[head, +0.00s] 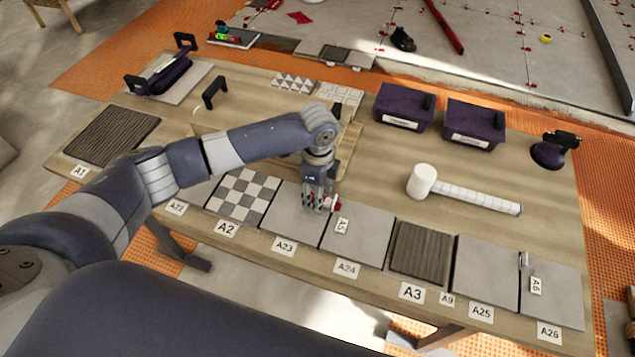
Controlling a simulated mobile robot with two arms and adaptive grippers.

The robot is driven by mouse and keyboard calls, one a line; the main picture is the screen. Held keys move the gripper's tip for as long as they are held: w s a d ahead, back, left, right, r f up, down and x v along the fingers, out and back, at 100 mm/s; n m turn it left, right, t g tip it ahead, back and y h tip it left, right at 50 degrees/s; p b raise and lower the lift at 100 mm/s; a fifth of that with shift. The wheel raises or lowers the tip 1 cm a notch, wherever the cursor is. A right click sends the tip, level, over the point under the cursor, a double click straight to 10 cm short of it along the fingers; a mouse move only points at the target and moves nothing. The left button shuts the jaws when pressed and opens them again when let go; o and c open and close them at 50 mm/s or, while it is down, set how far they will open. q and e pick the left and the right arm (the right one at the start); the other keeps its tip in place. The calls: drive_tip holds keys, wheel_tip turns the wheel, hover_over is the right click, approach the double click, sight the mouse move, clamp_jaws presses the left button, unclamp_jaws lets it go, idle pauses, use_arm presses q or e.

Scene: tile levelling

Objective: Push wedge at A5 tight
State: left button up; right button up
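The A5 label (341,226) lies on the grey tile above the A24 tag, beside the joint with the tile above A23. A small red wedge (334,204) shows at the back end of this joint, with something whitish beside it. My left gripper (316,209) points down over the joint, with its fingertips right beside the wedge. The fingers hide part of the wedge and joint. I cannot tell whether they touch the wedge or how far apart they are. My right gripper is out of view.
A checkered tile (243,195) lies left and a dark ribbed tile (422,250) right. A white clip (523,259) stands at the A6 joint (536,286).

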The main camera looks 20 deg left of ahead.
use_arm(q)
drive_tip(key=shift+f, duration=0.25)
clamp_jaws()
idle(0.5)
